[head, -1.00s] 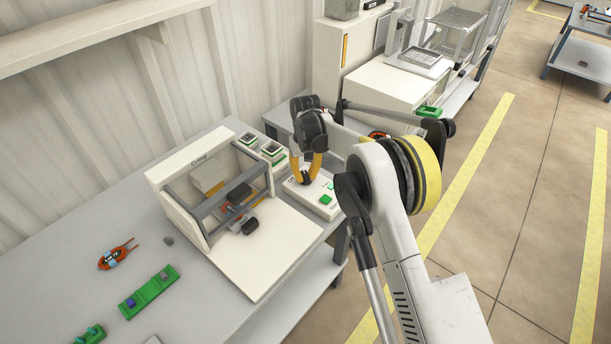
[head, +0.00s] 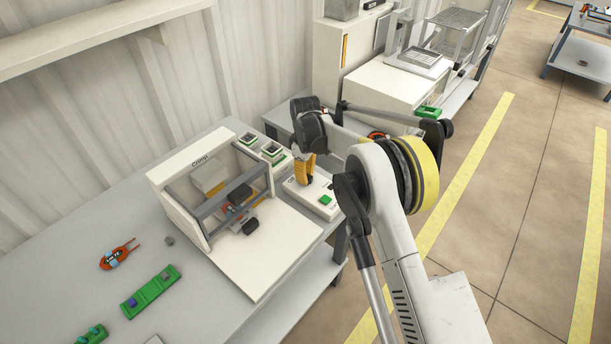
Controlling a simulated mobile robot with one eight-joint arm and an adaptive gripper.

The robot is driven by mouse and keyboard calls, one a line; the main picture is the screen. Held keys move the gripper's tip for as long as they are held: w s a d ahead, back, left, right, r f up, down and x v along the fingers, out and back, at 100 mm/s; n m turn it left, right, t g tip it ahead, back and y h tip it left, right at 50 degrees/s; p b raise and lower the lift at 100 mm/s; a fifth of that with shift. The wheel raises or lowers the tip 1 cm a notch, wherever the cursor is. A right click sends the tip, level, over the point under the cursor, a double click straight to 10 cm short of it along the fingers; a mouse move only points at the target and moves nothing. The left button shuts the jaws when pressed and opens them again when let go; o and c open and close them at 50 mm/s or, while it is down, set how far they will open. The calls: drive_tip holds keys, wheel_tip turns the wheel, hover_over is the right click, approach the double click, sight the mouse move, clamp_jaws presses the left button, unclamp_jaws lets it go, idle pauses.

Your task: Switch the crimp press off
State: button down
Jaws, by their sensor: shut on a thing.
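The crimp press (head: 180,190) is a white machine marked "Crimp" with a grey-framed front, on the grey bench. Beside it, on its right, is a small white control box (head: 318,207) with a green button (head: 325,200) on top. My gripper (head: 303,182), with yellow fingers, points down at the left part of the control box. The fingers are shut on a small control there, which they hide. I cannot tell which way that control is set.
Small green-and-white trays (head: 271,150) stand behind the control box. Orange-handled pliers (head: 118,255) and a green holder (head: 150,291) lie on the bench (head: 70,250) to the left. A dark part (head: 250,227) sits at the press front.

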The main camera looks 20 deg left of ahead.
drive_tip(key=shift+n, duration=1.9)
drive_tip(key=c, duration=1.3)
unclamp_jaws()
drive_tip(key=shift+c, duration=0.2)
wheel_tip(320, 180, up, 12)
